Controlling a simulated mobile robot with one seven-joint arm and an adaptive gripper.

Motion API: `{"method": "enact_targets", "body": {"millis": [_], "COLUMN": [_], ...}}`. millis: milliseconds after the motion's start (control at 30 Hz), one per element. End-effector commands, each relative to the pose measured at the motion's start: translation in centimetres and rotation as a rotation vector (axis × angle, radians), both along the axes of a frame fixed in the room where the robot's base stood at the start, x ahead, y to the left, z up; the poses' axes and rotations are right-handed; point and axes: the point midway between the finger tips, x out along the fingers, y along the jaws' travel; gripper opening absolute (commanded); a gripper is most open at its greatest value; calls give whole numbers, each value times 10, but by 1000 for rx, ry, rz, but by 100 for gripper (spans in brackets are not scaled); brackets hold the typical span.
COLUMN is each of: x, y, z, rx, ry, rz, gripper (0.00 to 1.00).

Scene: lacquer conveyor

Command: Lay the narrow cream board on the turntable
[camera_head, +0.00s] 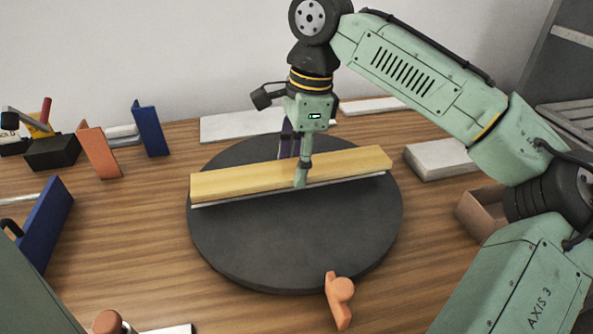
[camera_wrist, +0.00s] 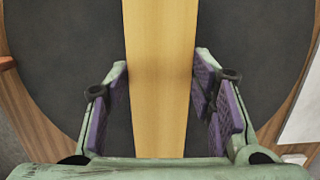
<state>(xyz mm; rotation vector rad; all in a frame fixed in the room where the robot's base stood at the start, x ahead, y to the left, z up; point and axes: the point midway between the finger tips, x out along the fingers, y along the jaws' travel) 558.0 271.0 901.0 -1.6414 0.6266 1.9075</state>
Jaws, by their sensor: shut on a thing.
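A long, narrow board with a yellow-cream wood face (camera_head: 235,181) lies across the back half of the round dark turntable (camera_head: 290,245). A thin pale strip runs along its lower front edge. My gripper (camera_head: 298,168) is shut on the board near its middle, one finger on the front side and the other mostly hidden behind. In the wrist view my gripper (camera_wrist: 161,90) has purple pads on both long sides of the board (camera_wrist: 160,60), with the dark turntable (camera_wrist: 65,45) below. The board looks level and very low; I cannot tell whether it touches the turntable.
An orange lever-like piece (camera_head: 340,300) stands at the turntable's front edge. A white slab (camera_head: 440,159) and a cardboard box (camera_head: 478,208) are at right. A pale panel (camera_head: 235,124) lies behind. Orange (camera_head: 99,150) and blue (camera_head: 150,128) brackets stand at left.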

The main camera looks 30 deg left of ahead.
Motion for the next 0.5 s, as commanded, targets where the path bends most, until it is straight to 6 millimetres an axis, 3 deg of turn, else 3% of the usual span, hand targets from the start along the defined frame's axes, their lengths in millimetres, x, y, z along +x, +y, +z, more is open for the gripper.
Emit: {"method": "enact_targets", "body": {"millis": [200,500], "x": [0,0], "y": [-1,-1], "z": [-28,-32], "rx": [-1,1], "ry": [1,1], "rz": [0,0], "gripper": [14,14]}}
